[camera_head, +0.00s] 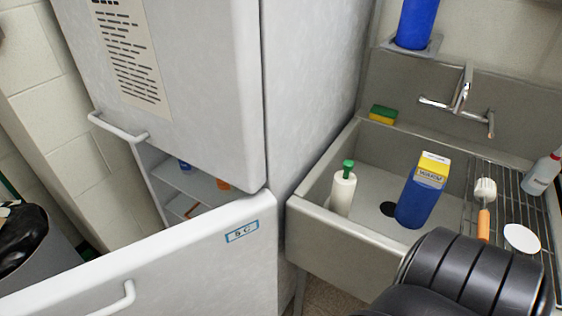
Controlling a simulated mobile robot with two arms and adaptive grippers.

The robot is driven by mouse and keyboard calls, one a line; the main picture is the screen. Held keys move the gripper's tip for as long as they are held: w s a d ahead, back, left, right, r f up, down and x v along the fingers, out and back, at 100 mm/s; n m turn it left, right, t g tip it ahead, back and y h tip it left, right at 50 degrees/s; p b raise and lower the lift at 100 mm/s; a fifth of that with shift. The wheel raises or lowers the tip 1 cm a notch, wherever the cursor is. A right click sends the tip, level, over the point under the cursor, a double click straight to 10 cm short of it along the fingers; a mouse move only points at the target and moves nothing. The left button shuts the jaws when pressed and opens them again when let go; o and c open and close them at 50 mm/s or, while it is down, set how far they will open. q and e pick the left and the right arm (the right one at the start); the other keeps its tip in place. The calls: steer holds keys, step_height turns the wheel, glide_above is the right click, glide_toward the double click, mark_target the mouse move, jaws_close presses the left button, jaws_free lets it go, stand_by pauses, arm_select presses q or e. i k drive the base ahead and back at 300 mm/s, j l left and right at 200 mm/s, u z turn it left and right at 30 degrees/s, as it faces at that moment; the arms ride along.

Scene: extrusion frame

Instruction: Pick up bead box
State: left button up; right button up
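I cannot pick out anything that is clearly a bead box. A blue container with a yellow and white top (423,190) stands tilted in the sink basin; its label is too small to read surely. Small blue (184,165) and orange (222,184) items sit on the shelves inside the partly open cabinet, mostly hidden by its doors. A black ribbed arm part of mine (470,275) covers the lower right. Neither gripper's fingers show.
The steel sink (322,217) also holds a white bottle with a green top (343,188). A wire rack (510,200) at right carries a brush (485,205) and a white spray bottle (541,175). The open lower cabinet door (190,265) juts forward. A bin (45,255) stands at far left.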

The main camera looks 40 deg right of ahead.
mark_target(432, 170)
steer(key=z, duration=2.45)
